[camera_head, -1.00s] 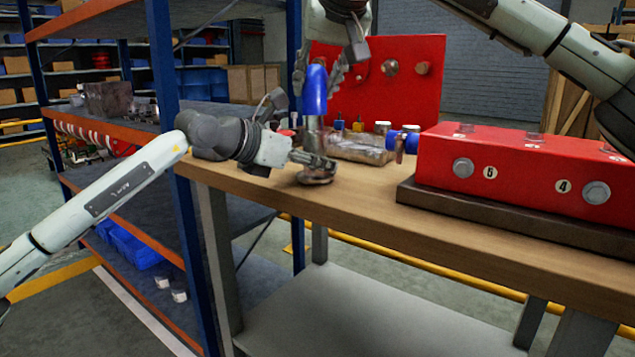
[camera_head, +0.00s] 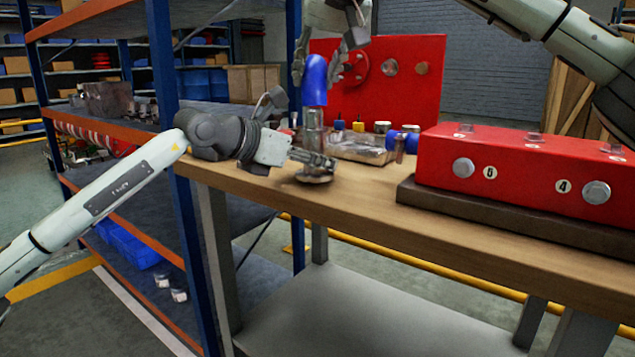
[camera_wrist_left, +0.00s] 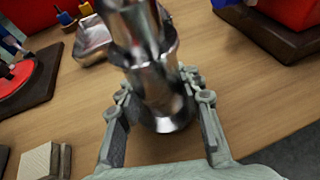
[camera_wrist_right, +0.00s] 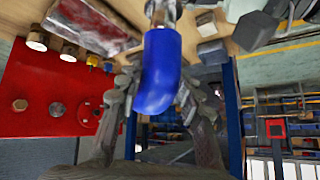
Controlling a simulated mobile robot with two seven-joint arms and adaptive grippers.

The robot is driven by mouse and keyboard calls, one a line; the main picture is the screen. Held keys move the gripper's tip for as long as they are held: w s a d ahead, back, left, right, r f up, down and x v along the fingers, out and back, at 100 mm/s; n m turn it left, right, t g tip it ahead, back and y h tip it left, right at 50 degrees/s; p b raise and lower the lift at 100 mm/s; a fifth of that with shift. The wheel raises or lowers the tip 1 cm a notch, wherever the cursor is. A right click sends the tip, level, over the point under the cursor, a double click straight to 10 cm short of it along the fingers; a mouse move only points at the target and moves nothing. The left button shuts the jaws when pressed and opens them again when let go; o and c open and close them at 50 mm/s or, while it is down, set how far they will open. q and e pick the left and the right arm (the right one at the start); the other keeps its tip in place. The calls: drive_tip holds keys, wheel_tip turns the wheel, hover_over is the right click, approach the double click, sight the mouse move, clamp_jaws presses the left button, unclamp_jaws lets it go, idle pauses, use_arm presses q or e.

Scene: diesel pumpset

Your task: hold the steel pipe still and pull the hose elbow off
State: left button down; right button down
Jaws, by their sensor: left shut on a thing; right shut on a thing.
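The steel pipe (camera_head: 312,119) stands upright on its round foot on the wooden bench; it fills the upper middle of the left wrist view (camera_wrist_left: 150,65). My left gripper (camera_head: 322,162) is shut on the pipe low down, with a finger on each side. The blue hose elbow (camera_head: 314,82) is directly above the pipe's top, and shows in the right wrist view (camera_wrist_right: 160,70) with the pipe's shiny end beside it. My right gripper (camera_head: 328,70) is shut on the elbow from above. I cannot tell whether a gap separates elbow and pipe.
A red block with numbered ports (camera_head: 525,170) sits on a dark base at the right of the bench. A red panel (camera_head: 410,100) stands behind. A metal tray (camera_head: 362,150) lies behind the pipe. Blue-framed shelving (camera_head: 165,60) is at the left.

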sight(311, 58)
use_arm(q)
drive_tip(key=shift+r, duration=0.1)
idle(0.3)
use_arm(e)
drive_tip(key=shift+r, duration=2.55)
use_arm(q)
drive_tip(key=c, duration=0.9)
unclamp_jaws()
